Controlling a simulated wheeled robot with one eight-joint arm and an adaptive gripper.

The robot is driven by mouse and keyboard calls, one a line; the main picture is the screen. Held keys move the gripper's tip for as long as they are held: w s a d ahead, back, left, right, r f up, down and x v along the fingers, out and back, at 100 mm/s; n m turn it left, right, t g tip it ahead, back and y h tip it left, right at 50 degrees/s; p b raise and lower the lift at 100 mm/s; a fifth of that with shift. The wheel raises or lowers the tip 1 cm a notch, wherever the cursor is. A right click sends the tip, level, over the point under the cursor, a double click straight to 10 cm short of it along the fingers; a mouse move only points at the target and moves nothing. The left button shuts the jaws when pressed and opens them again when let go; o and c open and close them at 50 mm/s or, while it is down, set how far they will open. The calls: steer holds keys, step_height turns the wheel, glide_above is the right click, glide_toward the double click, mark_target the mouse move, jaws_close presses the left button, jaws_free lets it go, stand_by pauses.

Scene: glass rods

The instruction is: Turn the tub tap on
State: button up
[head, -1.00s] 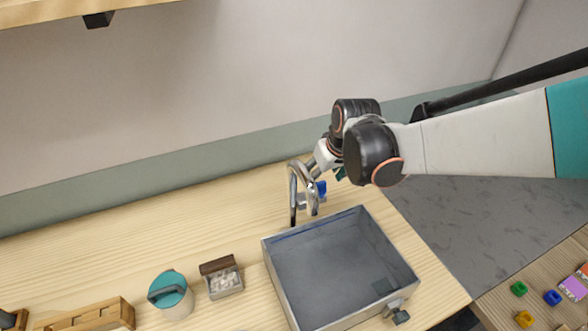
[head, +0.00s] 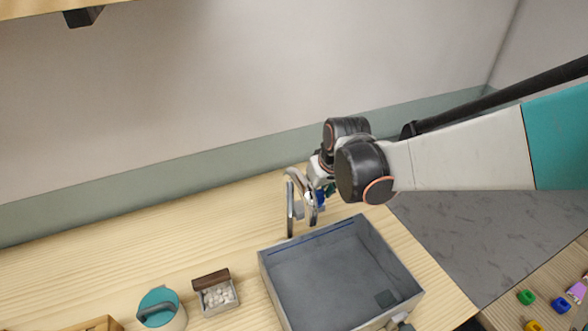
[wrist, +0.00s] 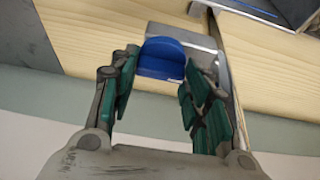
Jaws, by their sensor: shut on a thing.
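The tub (head: 270,275) is a grey open box on the wooden counter, and its visible floor looks bare of water. The tap (head: 290,210) is a curved metal spout behind the tub's back left part. Its blue handle (head: 320,201) is partly covered by my gripper (head: 326,188) in the head view. In the wrist view the blue handle (wrist: 163,60) sits between the green-padded fingers of my gripper (wrist: 163,75), beside a grey metal block. My gripper is shut on this handle. Finger contact is partly hidden.
A teal-lidded pot (head: 158,305) and a small box of white pieces (head: 217,296) stand left of the tub. A metal fitting (head: 396,323) is on the tub's front right. Coloured blocks (head: 526,297) lie on another surface at right. The counter left of the tap is clear.

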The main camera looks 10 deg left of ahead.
steer(key=shift+n, duration=0.3)
steer(key=n+g+y, duration=0.1)
steer(key=n, duration=0.2)
steer(key=shift+w+d+n, duration=0.1)
steer(key=shift+n, duration=0.3)
steer(key=n+g+y, duration=0.1)
steer(key=n+g, duration=0.1)
steer(key=n, duration=0.2)
steer(key=shift+w, duration=0.1)
steer(key=n+g, duration=0.1)
steer(key=n, duration=0.4)
steer(key=shift+w+g, duration=0.15)
steer(key=shift+g, duration=0.25)
steer(key=shift+w+n+g+h, duration=0.1)
steer(key=shift+n+g+h, duration=0.2)
steer(key=shift+n, duration=0.85)
steer(key=shift+n+g+h, duration=0.2)
steer(key=shift+n+g, duration=0.2)
steer(key=shift+n, duration=0.75)
steer(key=o, duration=1.1)
steer(key=shift+c, duration=0.2)
